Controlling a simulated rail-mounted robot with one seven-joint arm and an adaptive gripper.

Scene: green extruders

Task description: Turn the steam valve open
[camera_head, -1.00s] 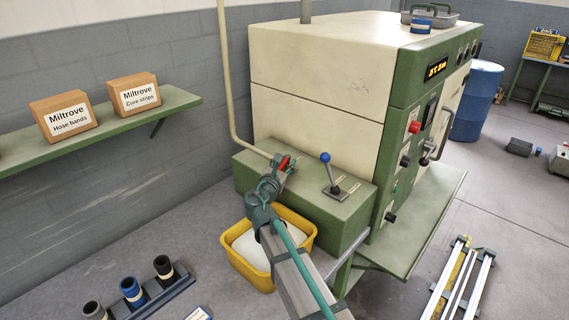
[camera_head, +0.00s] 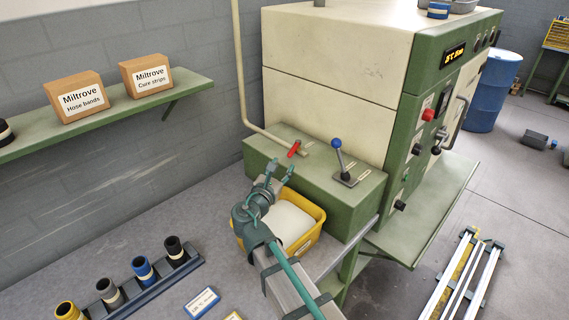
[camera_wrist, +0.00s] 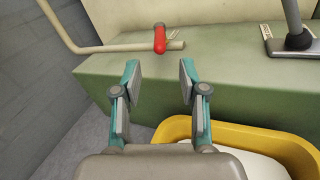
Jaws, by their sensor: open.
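A red valve handle (camera_head: 294,149) sits near the end of a cream pipe (camera_head: 243,90), above the green ledge of the machine. In the wrist view the red handle (camera_wrist: 159,39) lies crosswise to the pipe, pointing towards me. My gripper (camera_head: 280,167) is open and empty, in front of and below the handle and apart from it. In the wrist view its two teal fingers (camera_wrist: 160,75) are spread, with the handle beyond the gap between them.
A blue-knobbed lever (camera_head: 338,158) stands on the green ledge (camera_head: 330,205), right of the handle. A yellow bin (camera_head: 319,222) with white contents is below my gripper. A grey wall and a green shelf (camera_head: 150,108) with boxes are at left.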

